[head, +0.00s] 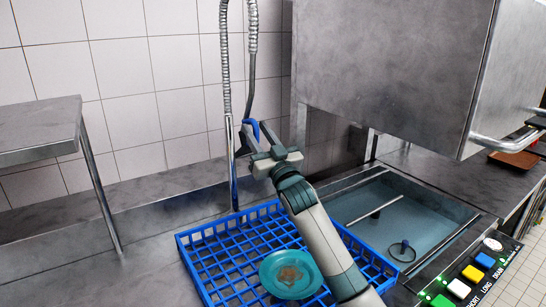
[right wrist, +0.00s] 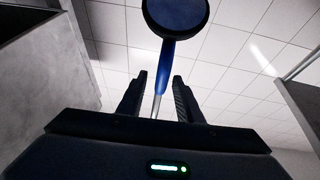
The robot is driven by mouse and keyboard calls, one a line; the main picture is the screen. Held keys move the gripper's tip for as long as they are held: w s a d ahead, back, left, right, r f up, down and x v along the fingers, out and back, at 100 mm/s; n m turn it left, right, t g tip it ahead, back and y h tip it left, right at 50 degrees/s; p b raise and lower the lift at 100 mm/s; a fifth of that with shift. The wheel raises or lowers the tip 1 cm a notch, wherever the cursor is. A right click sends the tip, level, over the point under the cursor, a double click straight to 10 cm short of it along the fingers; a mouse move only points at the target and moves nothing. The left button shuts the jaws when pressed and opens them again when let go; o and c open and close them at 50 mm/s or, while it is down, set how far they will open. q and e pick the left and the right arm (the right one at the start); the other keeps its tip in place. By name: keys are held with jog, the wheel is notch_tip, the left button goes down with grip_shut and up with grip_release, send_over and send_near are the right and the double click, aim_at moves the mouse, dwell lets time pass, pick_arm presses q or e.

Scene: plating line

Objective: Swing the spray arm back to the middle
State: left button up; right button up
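The spray arm hangs on a coiled steel hose (head: 252,20) beside a chrome riser pipe (head: 233,165) at the back wall. Its blue spray handle (head: 252,127) is at my right gripper (head: 256,135) in the head view. In the right wrist view the round dark blue spray head (right wrist: 175,15) and blue handle (right wrist: 167,52) stand beyond the fingertips. A thin metal stem shows between the fingers, with gaps on both sides. My right gripper (right wrist: 158,84) is open. My left gripper is not in view.
A blue rack (head: 190,255) with a teal plate (head: 290,273) lies below my right arm. A sink basin (head: 420,225) is to its right, under a raised steel hood (head: 390,65). A steel shelf (head: 40,130) stands at left. Coloured buttons (head: 472,274) line the front right.

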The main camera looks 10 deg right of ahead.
jog(key=b+v, duration=0.5)
jog(key=v, duration=1.2)
jog(key=shift+b, duration=0.35)
